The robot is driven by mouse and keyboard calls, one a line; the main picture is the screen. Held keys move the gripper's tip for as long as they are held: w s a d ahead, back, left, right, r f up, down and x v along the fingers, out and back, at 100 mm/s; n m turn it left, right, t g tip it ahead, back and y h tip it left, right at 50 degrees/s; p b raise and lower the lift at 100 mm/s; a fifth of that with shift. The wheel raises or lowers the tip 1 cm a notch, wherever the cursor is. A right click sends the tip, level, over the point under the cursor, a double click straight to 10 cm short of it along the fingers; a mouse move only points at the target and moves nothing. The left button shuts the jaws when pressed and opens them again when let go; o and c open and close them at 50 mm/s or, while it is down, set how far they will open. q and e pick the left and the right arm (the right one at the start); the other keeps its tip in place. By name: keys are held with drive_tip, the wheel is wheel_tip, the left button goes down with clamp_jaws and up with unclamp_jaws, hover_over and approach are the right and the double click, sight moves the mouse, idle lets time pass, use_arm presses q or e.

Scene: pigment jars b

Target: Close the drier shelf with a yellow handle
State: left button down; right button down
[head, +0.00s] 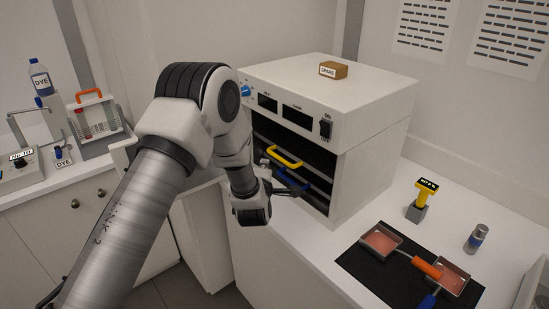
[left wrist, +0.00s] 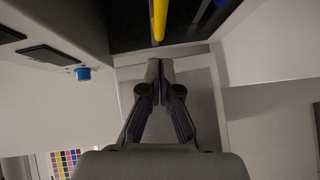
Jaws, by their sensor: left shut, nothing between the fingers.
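The white drier (head: 375,135) stands on the counter with a dark open front. Its upper shelf has a yellow handle (head: 286,158), which stands out a little from the opening. A blue handle (head: 292,181) sits on a shelf below it. My left gripper (head: 296,193) is shut and empty in front of the drier, close to the blue handle in the head view. In the left wrist view, the shut fingertips (left wrist: 160,64) point toward the yellow handle (left wrist: 159,20) with a gap between. The blue handle (left wrist: 222,3) shows at the top edge. My right gripper is out of view.
A brown block (head: 333,69) lies on top of the drier. On the counter to the right are a dark mat (head: 352,262) with pans, a yellow-handled stamp (head: 424,195) and a small jar (head: 476,238). A rack and dye bottle (head: 40,78) stand at left.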

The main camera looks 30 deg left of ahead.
sight(287, 152)
use_arm(q)
drive_tip(key=w, duration=0.1)
drive_tip(key=w+d+p, duration=0.1)
drive_tip(key=w, duration=0.1)
drive_tip(key=shift+w+d+f, duration=0.15)
drive_tip(key=shift+f, duration=0.1)
drive_tip(key=shift+w+d+f, duration=0.1)
drive_tip(key=shift+w+d, duration=0.05)
drive_tip(key=w+b, duration=0.1)
drive_tip(key=w+d+b, duration=0.1)
drive_tip(key=w+b, duration=0.2)
drive_tip(key=shift+w+d+f, duration=0.1)
drive_tip(key=shift+w+d, duration=0.1)
drive_tip(key=shift+d, duration=0.2)
drive_tip(key=shift+s+r, duration=0.1)
drive_tip(key=shift+r, duration=0.15)
